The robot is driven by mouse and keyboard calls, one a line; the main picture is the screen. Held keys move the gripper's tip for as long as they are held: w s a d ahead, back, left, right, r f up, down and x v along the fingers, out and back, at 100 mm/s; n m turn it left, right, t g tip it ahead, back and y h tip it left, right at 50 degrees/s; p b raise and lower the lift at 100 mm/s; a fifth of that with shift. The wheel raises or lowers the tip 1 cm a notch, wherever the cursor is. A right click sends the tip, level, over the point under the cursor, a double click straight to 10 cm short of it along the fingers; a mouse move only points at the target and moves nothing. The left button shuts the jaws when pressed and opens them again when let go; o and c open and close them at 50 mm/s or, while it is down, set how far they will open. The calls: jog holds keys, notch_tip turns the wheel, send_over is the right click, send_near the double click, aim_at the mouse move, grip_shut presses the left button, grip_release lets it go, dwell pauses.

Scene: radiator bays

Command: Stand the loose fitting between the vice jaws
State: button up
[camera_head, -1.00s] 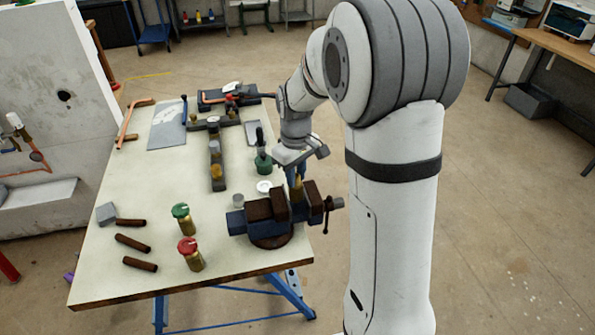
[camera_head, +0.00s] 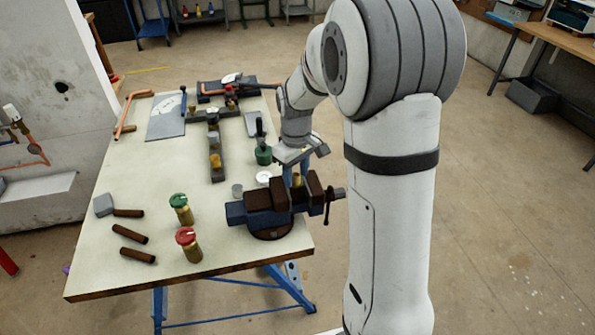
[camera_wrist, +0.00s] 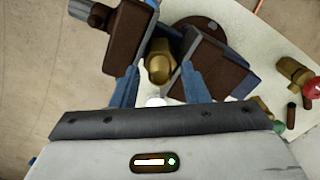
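The brass fitting (camera_head: 297,180) is between the brown jaws of the blue vice (camera_head: 250,214) at the bench's near right corner. It looks upright, with only its upper part showing; its foot is hidden by the jaws. In the wrist view the fitting (camera_wrist: 160,64) sits in the gap beside the brown jaw block (camera_wrist: 216,66). My gripper (camera_head: 296,171) is just above and behind the vice. In the wrist view my gripper's blue fingers (camera_wrist: 160,78) are apart, one on each side of the fitting, with a gap visible on both sides.
A green-capped fitting (camera_head: 181,210) and a red-capped fitting (camera_head: 188,244) stand left of the vice. Several brown rods (camera_head: 131,234) lie further left. A green-based tool (camera_head: 263,154) and a white ring (camera_head: 264,178) are behind the vice. The bench's middle left is clear.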

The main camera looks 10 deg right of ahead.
jog(key=shift+o, duration=0.6)
jog(key=shift+r, duration=0.1)
notch_tip(320, 180, up, 7)
jog(key=shift+b, duration=0.5)
jog(key=shift+s+r, duration=0.2)
jog(key=shift+r, duration=0.25)
jog(key=s+r+m+t, duration=0.2)
jog(key=s+m, duration=0.4)
jog(key=s, duration=1.5)
jog(key=shift+s+d+t, duration=0.15)
jog(key=shift+d+t, duration=0.05)
jog(key=shift+t, duration=0.5)
jog(key=shift+c, duration=1.3)
